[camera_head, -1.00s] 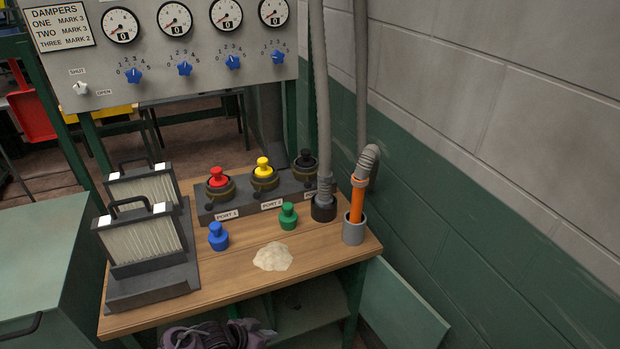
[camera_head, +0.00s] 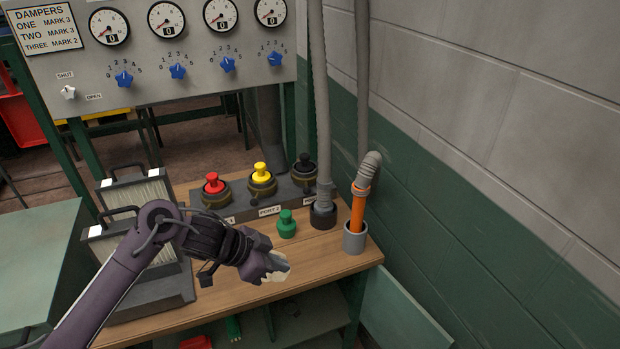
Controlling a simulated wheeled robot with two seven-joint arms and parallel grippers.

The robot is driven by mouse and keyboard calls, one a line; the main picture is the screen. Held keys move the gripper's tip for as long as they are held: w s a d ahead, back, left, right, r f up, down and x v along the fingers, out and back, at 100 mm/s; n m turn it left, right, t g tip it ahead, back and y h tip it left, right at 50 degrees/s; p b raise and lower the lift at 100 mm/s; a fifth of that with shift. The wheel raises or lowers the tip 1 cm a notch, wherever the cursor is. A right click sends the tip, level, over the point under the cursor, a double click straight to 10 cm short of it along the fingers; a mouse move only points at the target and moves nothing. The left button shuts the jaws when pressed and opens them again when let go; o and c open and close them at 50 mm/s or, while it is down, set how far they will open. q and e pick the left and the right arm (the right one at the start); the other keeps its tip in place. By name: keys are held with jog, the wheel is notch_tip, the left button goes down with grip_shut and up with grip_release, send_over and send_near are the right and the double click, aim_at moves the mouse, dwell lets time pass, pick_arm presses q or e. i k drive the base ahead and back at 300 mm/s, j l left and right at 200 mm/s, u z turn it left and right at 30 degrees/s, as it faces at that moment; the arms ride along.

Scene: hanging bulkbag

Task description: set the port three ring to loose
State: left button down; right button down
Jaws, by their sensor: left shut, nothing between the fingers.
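Port three is the rightmost port on the dark block (camera_head: 235,217), with a black plug (camera_head: 304,160) in it. Its ring (camera_head: 304,179) is a dark band around the plug's base; its setting is too small to read. The port's label is partly hidden by the grey hose end. Ports one and two hold a red plug (camera_head: 213,184) and a yellow plug (camera_head: 261,173). My left gripper (camera_head: 281,268) is shut and empty, above the front of the bench, in front of the block and apart from port three. My right gripper is not in view.
A green plug (camera_head: 286,224) stands on the wooden bench (camera_head: 225,293) in front of the block. A grey hose (camera_head: 322,120) and an orange tube in a grey cup (camera_head: 355,237) stand right of port three. Filters are at left. The damper panel (camera_head: 210,65) is behind.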

aim_at(306, 191)
jog(key=i, duration=1.1)
